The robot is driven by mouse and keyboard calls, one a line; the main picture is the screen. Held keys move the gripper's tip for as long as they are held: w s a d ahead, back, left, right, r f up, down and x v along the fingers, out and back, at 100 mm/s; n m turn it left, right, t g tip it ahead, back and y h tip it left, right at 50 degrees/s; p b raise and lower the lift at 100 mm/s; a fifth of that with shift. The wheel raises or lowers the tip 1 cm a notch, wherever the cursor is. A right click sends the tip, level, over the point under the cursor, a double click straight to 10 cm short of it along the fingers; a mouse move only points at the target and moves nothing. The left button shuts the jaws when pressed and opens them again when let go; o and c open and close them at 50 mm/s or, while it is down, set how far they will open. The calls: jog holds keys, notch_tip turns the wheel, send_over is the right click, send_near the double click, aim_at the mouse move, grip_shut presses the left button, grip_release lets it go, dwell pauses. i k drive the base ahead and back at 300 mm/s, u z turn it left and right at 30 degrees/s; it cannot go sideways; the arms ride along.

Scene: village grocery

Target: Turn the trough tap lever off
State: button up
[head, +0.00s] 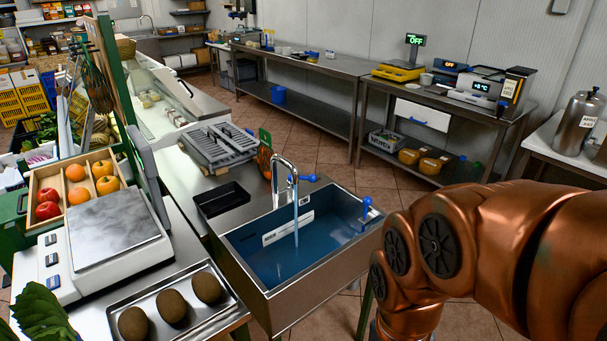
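The trough (331,269) is a metal basin in the middle of the head view, holding blue-looking water (280,262). A curved chrome tap (277,185) stands at its back rim. A stream of water (296,215) runs from the spout into the basin. The tap's blue lever (309,178) points to the right, roughly level. A second blue fitting (367,208) stands at the trough's right rim. My copper arm fills the lower right. My gripper is not in view, so its opening and any hold are hidden.
A black tray (220,199) lies left of the tap. A scale (112,228), a fruit box (36,185) and a tray of brown fruits (228,305) stand to the left. Steel benches (338,66) line the back wall. Tiled floor shows between trough and benches.

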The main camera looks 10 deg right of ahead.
aim_at(312, 177)
jog(key=u, duration=0.45)
jog(key=i, duration=0.75)
jog(key=z, duration=0.3)
